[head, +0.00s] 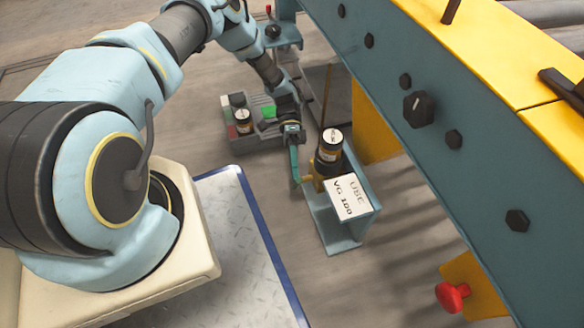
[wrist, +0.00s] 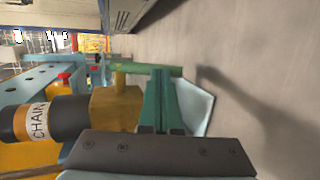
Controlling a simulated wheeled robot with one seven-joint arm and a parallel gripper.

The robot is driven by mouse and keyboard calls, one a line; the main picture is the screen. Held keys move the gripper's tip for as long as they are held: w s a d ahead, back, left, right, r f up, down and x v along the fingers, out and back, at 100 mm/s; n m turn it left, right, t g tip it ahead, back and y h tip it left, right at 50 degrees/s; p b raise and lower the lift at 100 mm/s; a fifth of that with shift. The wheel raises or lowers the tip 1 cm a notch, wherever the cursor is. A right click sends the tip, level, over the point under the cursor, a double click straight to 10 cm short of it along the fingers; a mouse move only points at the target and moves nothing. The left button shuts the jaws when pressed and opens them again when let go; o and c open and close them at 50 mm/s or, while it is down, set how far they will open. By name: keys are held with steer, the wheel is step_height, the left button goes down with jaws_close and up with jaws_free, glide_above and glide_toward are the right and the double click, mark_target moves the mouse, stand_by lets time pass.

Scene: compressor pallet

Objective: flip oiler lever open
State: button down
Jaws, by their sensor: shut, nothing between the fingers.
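The oiler (head: 330,146) is a dark bottle with a white-and-orange label, standing on a bracket with a sign reading LUBE VG 100 (head: 352,196). In the wrist view the oiler (wrist: 50,122) lies sideways at the left, joined to a brass-coloured body (wrist: 115,108). A short lever (wrist: 136,69) runs from a brass stem and looks green toward its far end. My gripper (head: 297,181) has teal fingers, shut and empty, pointing down left of the oiler. In the wrist view the fingertips (wrist: 161,72) overlap the lever; I cannot tell whether they touch it.
A teal beam (head: 375,75) with a yellow top and bolts runs along the right. A red knob (head: 453,297) sits low on it. A grey tray (head: 245,143) with small items lies behind my gripper. Open floor (head: 290,225) shows left of the bracket.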

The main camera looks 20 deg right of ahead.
steer(key=shift+s+a+f+b, duration=0.1)
steer(key=shift+s+f+b, duration=0.25)
steer(key=shift+s+f, duration=0.55)
steer(key=shift+s, duration=0.2)
